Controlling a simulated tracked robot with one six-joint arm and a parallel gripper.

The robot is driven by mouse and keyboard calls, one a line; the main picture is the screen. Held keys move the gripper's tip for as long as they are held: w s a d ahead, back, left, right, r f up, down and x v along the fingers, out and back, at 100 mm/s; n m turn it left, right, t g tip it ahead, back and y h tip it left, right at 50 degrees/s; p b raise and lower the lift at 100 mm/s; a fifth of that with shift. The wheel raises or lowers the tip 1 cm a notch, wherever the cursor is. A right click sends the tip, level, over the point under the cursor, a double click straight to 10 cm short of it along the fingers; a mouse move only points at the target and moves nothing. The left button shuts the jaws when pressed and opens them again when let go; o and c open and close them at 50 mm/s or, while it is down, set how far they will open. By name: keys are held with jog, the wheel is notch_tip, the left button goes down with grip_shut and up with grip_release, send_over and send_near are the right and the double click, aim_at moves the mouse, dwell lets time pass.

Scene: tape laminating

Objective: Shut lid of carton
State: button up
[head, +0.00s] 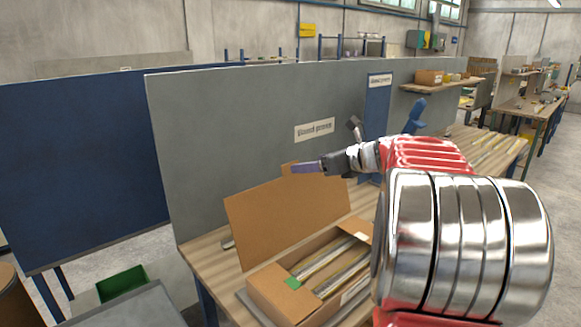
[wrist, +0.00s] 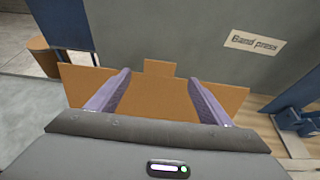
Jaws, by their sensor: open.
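The brown carton (head: 272,291) stands on the wooden table with its lid (head: 285,222) raised, leaning back towards the grey panel. Wrapped strips and a small green piece (head: 292,283) lie inside the open carton. My gripper (head: 303,168) is above the carton, near the top edge of the lid in the head view. In the wrist view the lid (wrist: 160,100) lies beyond and between the two open, purple-grey fingers (wrist: 158,82), and a tab shows at its top edge. Nothing shows between the fingers but the lid behind them. I cannot tell whether they touch it.
A grey panel (head: 215,140) with a "Band press" sign (head: 314,130) stands right behind the carton. A blue device (head: 415,117) stands on the table to the right. A green bin (head: 122,284) is low at the left.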

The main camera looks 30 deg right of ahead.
aim_at(290, 164)
jog(key=x, duration=1)
jog(key=shift+w+f, duration=0.2)
jog(key=shift+w, duration=0.15)
jog(key=shift+c, duration=0.5)
jog(key=c, duration=1.4)
jog(key=shift+s+d, duration=0.1)
